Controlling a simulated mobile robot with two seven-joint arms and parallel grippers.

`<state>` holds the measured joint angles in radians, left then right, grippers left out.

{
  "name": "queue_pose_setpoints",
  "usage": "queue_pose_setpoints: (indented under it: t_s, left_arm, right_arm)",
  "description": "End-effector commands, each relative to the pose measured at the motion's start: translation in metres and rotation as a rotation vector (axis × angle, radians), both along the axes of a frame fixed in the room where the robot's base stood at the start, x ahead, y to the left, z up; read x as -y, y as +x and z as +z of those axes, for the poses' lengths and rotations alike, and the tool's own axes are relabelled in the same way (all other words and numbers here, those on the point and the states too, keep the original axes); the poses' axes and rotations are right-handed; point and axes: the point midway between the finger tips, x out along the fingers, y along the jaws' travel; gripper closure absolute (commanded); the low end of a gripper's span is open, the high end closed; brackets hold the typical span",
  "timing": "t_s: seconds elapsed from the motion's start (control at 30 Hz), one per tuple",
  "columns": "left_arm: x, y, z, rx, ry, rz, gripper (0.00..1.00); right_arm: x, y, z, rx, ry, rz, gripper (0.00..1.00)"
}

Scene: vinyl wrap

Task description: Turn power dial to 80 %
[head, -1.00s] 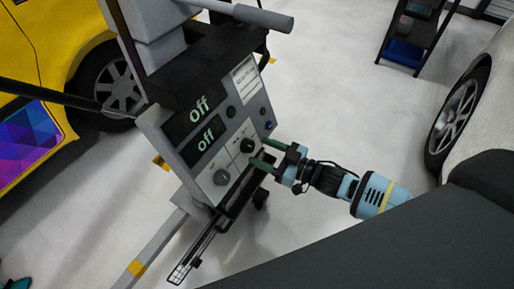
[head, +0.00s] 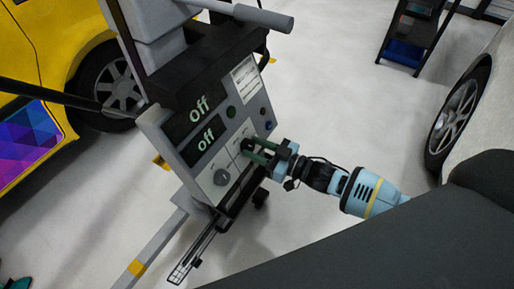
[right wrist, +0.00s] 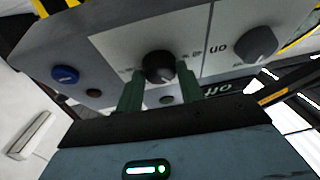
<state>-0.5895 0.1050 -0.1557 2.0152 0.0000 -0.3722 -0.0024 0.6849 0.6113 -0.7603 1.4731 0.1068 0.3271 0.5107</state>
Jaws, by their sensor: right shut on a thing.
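A grey control panel (head: 177,154) carries two dark displays, and both read "Off". A black dial (head: 246,145) sits on its white plate, partly covered by my fingers in the head view. My right gripper (head: 253,152) is shut on this black dial, with its green fingers on both sides of it. In the right wrist view, the black dial (right wrist: 159,66) shows between the fingertips of my right gripper (right wrist: 159,78). A second, grey dial (head: 221,177) on the panel is untouched. The dial labels are too small to read surely. My left gripper is not in view.
A blue button (head: 269,125) and other small round controls sit near the panel's right edge. A yellow car (head: 48,50) stands behind at left, a white car (head: 492,100) at right. Clear floor (head: 335,110) lies between the panel and the white car.

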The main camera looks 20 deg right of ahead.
Motion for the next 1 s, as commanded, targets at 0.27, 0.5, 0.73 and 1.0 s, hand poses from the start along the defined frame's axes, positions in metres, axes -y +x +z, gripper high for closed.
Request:
queue_pose_setpoints:
  t_s: [0.27,0.5,0.73,1.0]
  left_arm:
    - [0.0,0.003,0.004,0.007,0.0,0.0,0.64]
    - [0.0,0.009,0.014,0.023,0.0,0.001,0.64]
    - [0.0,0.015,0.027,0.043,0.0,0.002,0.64]
    - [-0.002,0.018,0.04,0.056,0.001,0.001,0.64]
  right_arm:
    - [-0.001,-0.001,0.001,-0.038,0.049,-0.025,0.85]
    - [-0.003,-0.002,0.002,-0.133,0.175,-0.088,0.85]
    - [-0.004,-0.002,0.003,-0.256,0.334,-0.169,0.85]
    - [-0.006,-0.003,0.005,-0.397,0.516,-0.261,0.85]
